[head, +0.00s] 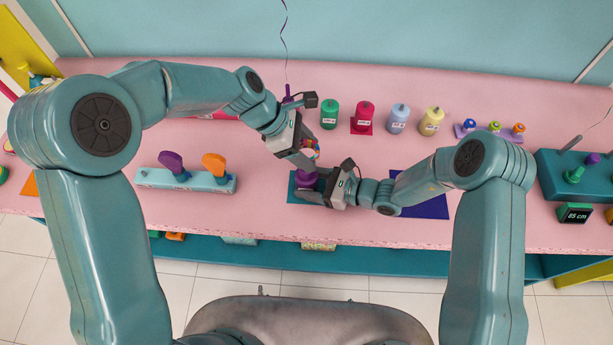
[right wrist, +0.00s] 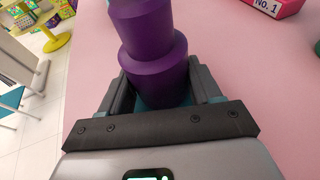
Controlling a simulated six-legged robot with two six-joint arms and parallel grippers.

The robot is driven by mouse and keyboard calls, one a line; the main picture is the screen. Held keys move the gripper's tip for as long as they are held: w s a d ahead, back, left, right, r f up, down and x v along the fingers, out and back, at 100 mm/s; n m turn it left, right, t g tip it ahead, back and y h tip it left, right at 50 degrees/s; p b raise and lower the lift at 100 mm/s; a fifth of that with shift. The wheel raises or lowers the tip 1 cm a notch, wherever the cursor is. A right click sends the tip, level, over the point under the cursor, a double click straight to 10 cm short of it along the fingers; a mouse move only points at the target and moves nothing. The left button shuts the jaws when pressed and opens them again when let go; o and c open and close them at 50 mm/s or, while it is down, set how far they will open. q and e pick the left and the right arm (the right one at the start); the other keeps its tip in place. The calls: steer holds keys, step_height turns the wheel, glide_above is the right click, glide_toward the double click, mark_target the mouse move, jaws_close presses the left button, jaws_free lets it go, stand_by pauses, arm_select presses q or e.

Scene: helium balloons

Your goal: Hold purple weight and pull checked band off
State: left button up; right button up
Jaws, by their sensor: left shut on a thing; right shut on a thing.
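The purple weight (head: 306,179) stands on a teal mat (head: 293,187) near the table's front edge. My right gripper (head: 312,195) is shut on its lower part from the right. In the right wrist view the stepped purple weight (right wrist: 150,75) sits upright between the two jaws (right wrist: 163,92). My left gripper (head: 307,163) is above the weight, shut on a small multicoloured piece (head: 315,150) that looks like the checked band. The jaws hide most of the band, and I cannot tell whether it still touches the weight.
Green (head: 329,115), red (head: 363,116), blue (head: 397,118) and yellow (head: 431,120) weights stand behind. A pale blue rack (head: 190,181) with purple and orange paddles is at left. A dark blue mat (head: 425,206) lies at right. The pink table between has free room.

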arm_select(q)
steer(key=shift+r, duration=1.75)
arm_select(e)
steer(key=o, duration=1.4)
steer(key=v, duration=1.2)
arm_select(q)
steer(key=shift+s, duration=0.15)
arm_select(e)
steer(key=shift+s, duration=0.2)
